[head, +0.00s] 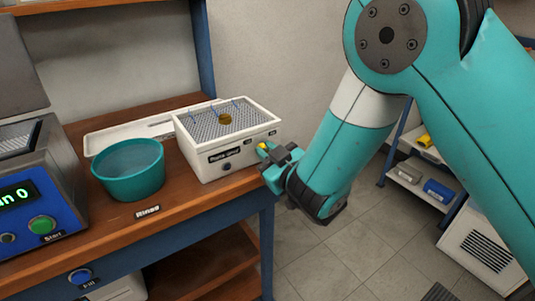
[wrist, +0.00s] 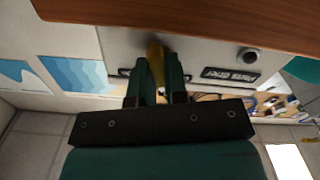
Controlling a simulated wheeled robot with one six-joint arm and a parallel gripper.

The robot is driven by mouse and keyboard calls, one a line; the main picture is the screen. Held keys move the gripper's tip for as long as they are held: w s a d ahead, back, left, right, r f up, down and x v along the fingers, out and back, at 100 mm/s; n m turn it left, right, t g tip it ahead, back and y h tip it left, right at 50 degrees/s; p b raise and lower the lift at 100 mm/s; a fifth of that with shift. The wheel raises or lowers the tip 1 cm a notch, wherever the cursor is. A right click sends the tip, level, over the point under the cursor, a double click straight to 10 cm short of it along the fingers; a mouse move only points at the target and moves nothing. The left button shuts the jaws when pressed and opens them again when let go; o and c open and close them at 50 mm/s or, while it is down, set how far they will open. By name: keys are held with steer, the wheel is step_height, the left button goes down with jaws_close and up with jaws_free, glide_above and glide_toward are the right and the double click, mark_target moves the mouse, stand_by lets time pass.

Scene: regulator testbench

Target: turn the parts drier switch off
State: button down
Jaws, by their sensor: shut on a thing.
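The parts drier (head: 205,171) is a white box with a mesh top at the right end of the wooden bench. Its front has a dark label (head: 224,155) and a dark knob (head: 227,167). My gripper (head: 267,153) is at the right end of the drier's front. In the wrist view, its two green fingers (wrist: 158,75) are shut on the yellow parts drier switch (wrist: 155,52). The fingers hide much of the switch and part of a small label behind them. I cannot tell which position the switch is in. The knob (wrist: 249,55) shows beside the fingers.
A round brass-coloured part (head: 225,119) lies on the drier's mesh. A teal bowl (head: 128,170) and a white tray (head: 110,136) are left of the drier. A blue control unit (head: 47,213) stands further left.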

steer(key=shift+f+n, duration=0.1)
steer(key=shift+n, duration=2.1)
steer(key=c, duration=1.1)
jaws_free()
steer(key=shift+c, duration=0.2)
